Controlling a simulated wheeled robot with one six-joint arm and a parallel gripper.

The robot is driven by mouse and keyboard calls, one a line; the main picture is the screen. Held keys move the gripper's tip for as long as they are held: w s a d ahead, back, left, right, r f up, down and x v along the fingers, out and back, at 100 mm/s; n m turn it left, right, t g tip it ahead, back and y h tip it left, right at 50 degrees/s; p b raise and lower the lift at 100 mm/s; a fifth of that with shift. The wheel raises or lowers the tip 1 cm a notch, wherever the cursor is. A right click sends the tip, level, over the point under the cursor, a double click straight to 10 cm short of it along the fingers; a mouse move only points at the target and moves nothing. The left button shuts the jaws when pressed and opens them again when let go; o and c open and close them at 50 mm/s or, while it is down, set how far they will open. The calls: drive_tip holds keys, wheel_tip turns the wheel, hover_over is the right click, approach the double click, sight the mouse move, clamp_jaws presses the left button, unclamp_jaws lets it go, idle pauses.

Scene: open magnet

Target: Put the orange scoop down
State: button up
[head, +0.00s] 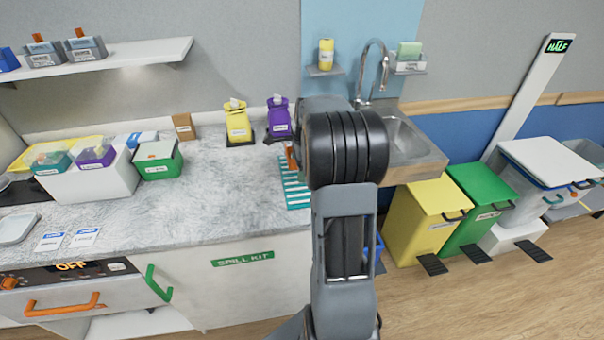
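My arm rises through the middle of the head view, and its dark upper joint covers what lies behind it. My gripper is hidden behind the arm, so its fingers do not show. A small orange piece (292,157) shows just left of the arm joint, above the striped cloth. It may be part of the orange scoop, but most of it is hidden. I cannot tell whether it is held or rests on something.
The sink (403,140) is to the right. The counter's middle is clear. Yellow (425,220) and green (482,207) bins stand on the floor.

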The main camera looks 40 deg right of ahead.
drive_tip(key=shift+w+d+f, duration=0.15)
drive_tip(key=shift+f, duration=1.75)
drive_tip(key=shift+f, duration=0.1)
drive_tip(key=shift+f, duration=0.15)
drive_tip(key=o, duration=0.9)
drive_tip(key=shift+c, duration=0.2)
